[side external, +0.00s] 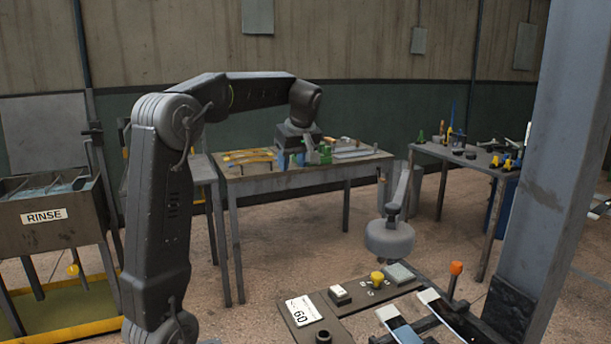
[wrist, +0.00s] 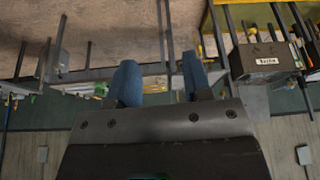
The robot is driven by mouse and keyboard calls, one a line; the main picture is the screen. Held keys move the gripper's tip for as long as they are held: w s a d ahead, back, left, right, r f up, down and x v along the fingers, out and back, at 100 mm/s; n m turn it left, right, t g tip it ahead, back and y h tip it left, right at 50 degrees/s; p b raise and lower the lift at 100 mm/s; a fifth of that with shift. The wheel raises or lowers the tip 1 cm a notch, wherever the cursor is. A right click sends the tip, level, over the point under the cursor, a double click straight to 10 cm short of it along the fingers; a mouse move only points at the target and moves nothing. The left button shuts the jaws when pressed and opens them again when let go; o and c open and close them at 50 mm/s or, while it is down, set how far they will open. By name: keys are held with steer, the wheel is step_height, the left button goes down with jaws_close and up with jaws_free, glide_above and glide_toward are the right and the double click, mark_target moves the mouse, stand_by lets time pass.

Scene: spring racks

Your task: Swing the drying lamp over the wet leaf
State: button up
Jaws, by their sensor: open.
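The drying lamp appears to be the round grey head (side external: 390,241) on a jointed grey arm, hanging behind the control panel at lower right in the side view. Two flat strips, a left one (side external: 392,318) and a right one (side external: 440,306), lie at the bottom right, pale at their far ends and partly blue. I cannot tell which is the wet leaf. My gripper (side external: 291,158) is raised in front of the far bench, well away from the lamp. In the wrist view my gripper (wrist: 160,78) shows two blue fingers apart, with nothing between them.
The control panel (side external: 352,318) has a yellow knob (side external: 377,278) and a white button (side external: 340,294). An orange-topped lever (side external: 456,268) stands beside the strips. A thick post (side external: 560,150) rises at right. A rinse tank (side external: 45,215) is at left. Tools crowd both back benches.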

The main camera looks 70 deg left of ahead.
mark_target(373, 236)
steer(key=s+d+m+t, duration=0.1)
steer(key=d, duration=0.3)
steer(key=s+d+r+m+t+h, duration=0.1)
steer(key=d+m, duration=0.1)
steer(key=d, duration=0.3)
steer(key=s+d+r+m+t, duration=0.1)
steer(key=d+t, duration=0.1)
steer(key=d, duration=0.2)
steer(key=shift+d+r+m+h, duration=0.2)
steer(key=shift+m+h, duration=0.1)
steer(key=shift+m, duration=0.1)
steer(key=c, duration=0.6)
steer(key=s+d+m+t, duration=0.1)
steer(key=d, duration=0.2)
steer(key=s+d+f+m+t+h, duration=0.1)
steer(key=s+d, duration=0.1)
steer(key=d, duration=0.2)
steer(key=s+d+m+t+h, duration=0.1)
steer(key=s+d+m, duration=0.1)
steer(key=d, duration=0.2)
steer(key=shift+s+f+t, duration=0.2)
steer(key=shift+t, duration=0.1)
jaws_close()
steer(key=w+d+f, duration=0.2)
steer(key=w+f, duration=0.6)
steer(key=w, duration=0.1)
steer(key=shift+w, duration=0.1)
